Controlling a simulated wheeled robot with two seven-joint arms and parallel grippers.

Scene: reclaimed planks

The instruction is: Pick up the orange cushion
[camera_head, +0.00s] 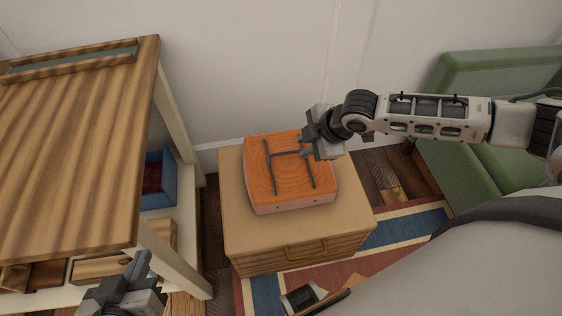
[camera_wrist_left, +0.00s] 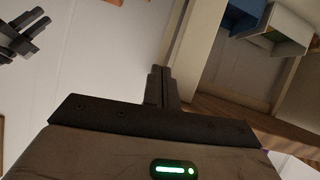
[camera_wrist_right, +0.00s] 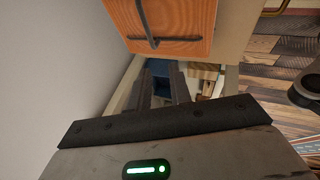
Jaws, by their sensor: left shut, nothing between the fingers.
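The orange cushion (camera_head: 288,178) lies flat on a light wooden drawer cabinet (camera_head: 235,222). It is a squarish block with wood-like grain and dark strap-like lines on top. In the right wrist view the cushion (camera_wrist_right: 185,20) fills the top edge. My right gripper (camera_head: 306,146) hovers at the cushion's far right part, with a visible gap between its fingers (camera_wrist_right: 163,88) and nothing in it. I cannot tell whether it touches the cushion. My left gripper (camera_head: 142,262) is shut and empty, low at the left beside the table, well away from the cushion.
A striped wooden table (camera_head: 80,150) with a lower shelf stands at the left, holding a blue bin (camera_head: 158,180). A green armchair (camera_head: 470,75) stands at the right. A white wall is behind the cabinet. A striped rug (camera_head: 400,235) lies in front, with a dark object (camera_head: 301,298) on it.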

